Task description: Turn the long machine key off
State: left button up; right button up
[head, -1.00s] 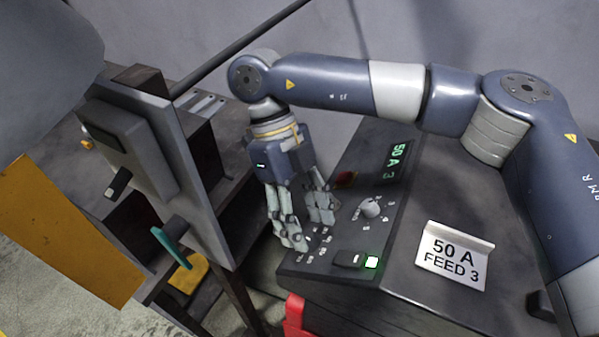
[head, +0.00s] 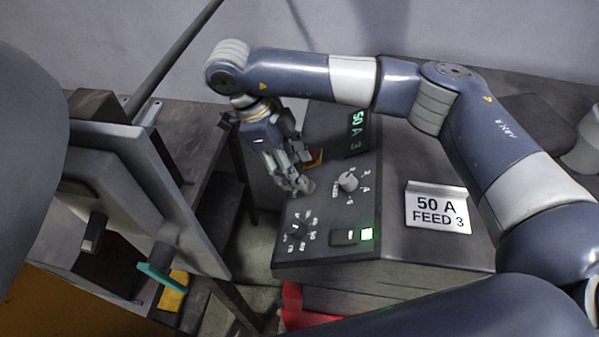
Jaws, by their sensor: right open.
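An upright grey panel (head: 165,180) stands at the left. A teal-handled key (head: 153,273) sticks out low on it, and a dark handle (head: 92,234) sticks out to its left. I cannot tell which of these is the long machine key, or whether it is on or off. My right gripper (head: 304,174) is open and empty over the far left part of a dark control box (head: 325,210), well right of the panel. My left gripper is out of view.
A sign (head: 438,208) reads 50 A FEED 3. A gap separates panel and box.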

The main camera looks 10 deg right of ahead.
jog(key=shift+p+x, duration=0.35)
jog(key=shift+x, duration=1.7)
jog(key=c, duration=1.1)
